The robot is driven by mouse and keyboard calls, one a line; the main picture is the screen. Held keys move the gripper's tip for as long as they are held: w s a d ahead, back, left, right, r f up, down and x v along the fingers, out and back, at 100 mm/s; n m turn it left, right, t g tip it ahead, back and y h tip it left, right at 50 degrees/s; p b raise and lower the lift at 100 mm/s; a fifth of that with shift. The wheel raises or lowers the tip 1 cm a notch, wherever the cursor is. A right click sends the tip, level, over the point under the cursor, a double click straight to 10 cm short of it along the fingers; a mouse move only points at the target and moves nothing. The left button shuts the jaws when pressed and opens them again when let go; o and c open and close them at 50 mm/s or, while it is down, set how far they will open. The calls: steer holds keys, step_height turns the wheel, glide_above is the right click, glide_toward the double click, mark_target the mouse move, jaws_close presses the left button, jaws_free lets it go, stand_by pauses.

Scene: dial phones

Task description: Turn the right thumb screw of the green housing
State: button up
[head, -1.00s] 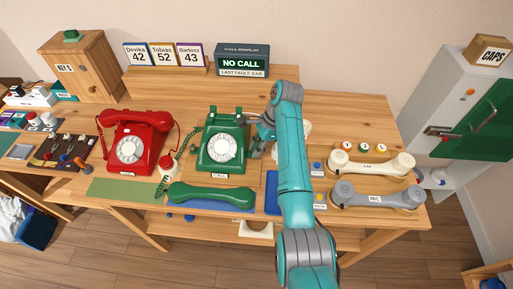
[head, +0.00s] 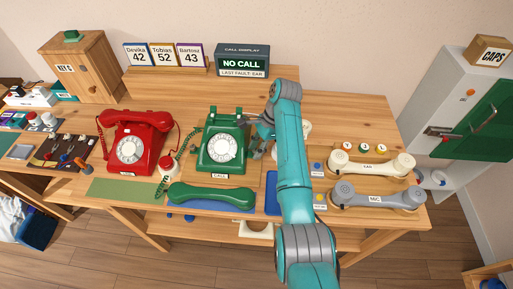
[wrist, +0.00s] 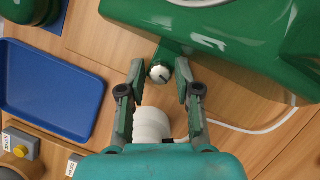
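The green housing (head: 221,150) is a dial phone body with a white dial, standing upright on the table. It fills the top of the wrist view (wrist: 225,30). Its right thumb screw (wrist: 160,72) is a small round knob with a pale face and a dark line, on a green stub at the housing's side. My gripper (wrist: 160,68) is open, one fingertip on each side of the screw, with a visible gap to both. In the head view my gripper (head: 250,136) is at the housing's right side, and the screw cannot be made out there.
The green handset (head: 211,196) lies in front of the housing. A blue tray (wrist: 52,85) is beside it. A white cylinder (wrist: 152,124) stands below the fingers in the wrist view, near a white cord (wrist: 262,130). The red phone (head: 131,145) is to the left.

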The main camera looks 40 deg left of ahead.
steer(key=v, duration=0.5)
steer(key=shift+w+d+r, duration=0.1)
steer(key=shift+w+d, duration=0.25)
steer(key=shift+w, duration=0.15)
steer(key=w+d, duration=0.2)
steer(key=w, duration=0.1)
steer(key=w+d, duration=0.1)
steer(key=w, duration=0.2)
steer(key=w+d, duration=0.2)
steer(key=w, duration=0.1)
steer(key=shift+w+d, duration=0.15)
steer(key=shift+d, duration=0.2)
